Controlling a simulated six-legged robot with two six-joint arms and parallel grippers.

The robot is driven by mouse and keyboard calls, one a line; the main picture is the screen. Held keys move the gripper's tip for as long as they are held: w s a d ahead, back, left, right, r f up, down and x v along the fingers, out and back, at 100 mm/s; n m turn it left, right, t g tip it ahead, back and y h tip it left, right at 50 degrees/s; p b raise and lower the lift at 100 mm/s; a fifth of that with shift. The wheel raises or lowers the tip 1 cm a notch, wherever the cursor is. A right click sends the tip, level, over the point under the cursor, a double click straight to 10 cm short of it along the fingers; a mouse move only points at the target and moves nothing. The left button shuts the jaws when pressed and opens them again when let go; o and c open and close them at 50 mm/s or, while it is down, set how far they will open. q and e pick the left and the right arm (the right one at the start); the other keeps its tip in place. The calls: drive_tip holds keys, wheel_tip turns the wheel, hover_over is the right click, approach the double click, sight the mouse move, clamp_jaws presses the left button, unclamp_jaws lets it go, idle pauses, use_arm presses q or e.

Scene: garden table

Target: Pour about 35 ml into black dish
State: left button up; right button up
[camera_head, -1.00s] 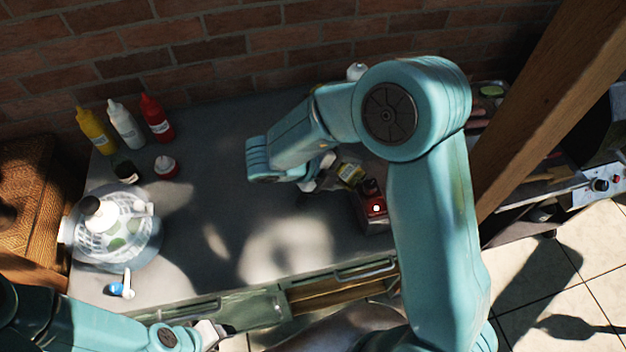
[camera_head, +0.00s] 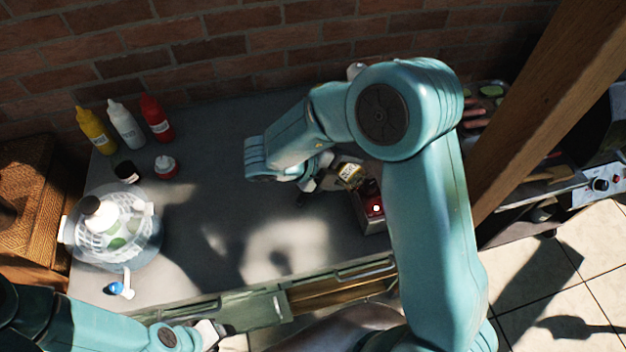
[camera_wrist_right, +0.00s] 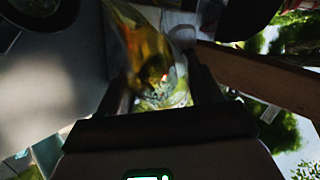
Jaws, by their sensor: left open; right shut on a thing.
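My right gripper (camera_head: 322,181) is shut on a small clear bottle (camera_head: 350,175) with a pale label, above the right part of the grey table. In the right wrist view the bottle (camera_wrist_right: 150,45) shows amber-yellow contents between the fingers (camera_wrist_right: 160,92); its mouth is not clear. It looks tilted. A dark round dish-like thing (camera_wrist_right: 28,10) shows at the upper left of the wrist view, cut by the edge and apart from the bottle; I cannot pick it out in the head view, where my arm hides part of the table. My left gripper (camera_head: 212,332) is open and empty at the front edge.
A box (camera_head: 371,210) with red items sits under the held bottle.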

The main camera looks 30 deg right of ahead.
drive_tip(key=shift+s, duration=0.25)
drive_tip(key=shift+d, duration=0.1)
drive_tip(key=shift+s+g, duration=0.1)
drive_tip(key=shift+g, duration=0.2)
idle(0.5)
drive_tip(key=shift+r, duration=0.1)
drive_tip(key=t+b, duration=0.1)
drive_tip(key=f+m+t+b, duration=0.1)
drive_tip(key=b, duration=0.1)
drive_tip(key=shift+s+d+y, duration=0.1)
drive_tip(key=shift+s+y, duration=0.1)
drive_tip(key=shift+y, duration=0.2)
drive_tip(key=shift+s+r, duration=0.2)
drive_tip(key=shift+r, duration=0.3)
drive_tip(key=shift+w+f, duration=0.1)
drive_tip(key=shift+w, duration=0.15)
drive_tip(key=shift+s, duration=0.25)
drive_tip(key=shift+w, duration=0.1)
